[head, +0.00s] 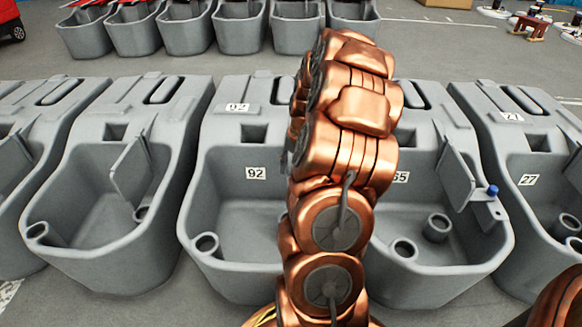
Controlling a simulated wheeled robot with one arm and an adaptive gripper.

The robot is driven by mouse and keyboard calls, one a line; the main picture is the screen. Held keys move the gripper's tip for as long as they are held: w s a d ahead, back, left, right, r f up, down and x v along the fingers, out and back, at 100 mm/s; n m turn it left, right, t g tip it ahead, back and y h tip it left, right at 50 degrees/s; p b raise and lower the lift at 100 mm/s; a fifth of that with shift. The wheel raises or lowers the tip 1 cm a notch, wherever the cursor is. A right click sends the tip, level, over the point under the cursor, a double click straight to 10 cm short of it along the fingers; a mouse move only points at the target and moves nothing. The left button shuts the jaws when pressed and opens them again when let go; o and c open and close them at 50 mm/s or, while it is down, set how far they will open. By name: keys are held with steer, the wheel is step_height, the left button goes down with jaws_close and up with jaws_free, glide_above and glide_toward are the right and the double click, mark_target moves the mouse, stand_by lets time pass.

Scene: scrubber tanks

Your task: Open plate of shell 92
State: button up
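Shell 92 (219,200) is a grey open tub in the middle of the front row. It has a white label 92 (256,173) on its inner back wall and another label 92 (237,107) on top. A short round pipe (207,243) stands in its front left corner. My copper arm rises in front of its right side and hides that part. I cannot make out the plate of shell 92 or how it stands. My gripper does not show; the arm's end is hidden behind its own links.
Shell 65 (428,262) is to the right, with an upright plate (455,178) and a blue knob (493,190) on its rim. The left neighbour has an upright plate (130,172). Shell 27 (560,215) is far right. More tubs (187,30) line the back across a grey floor aisle.

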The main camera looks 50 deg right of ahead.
jaws_close()
stand_by(0.4)
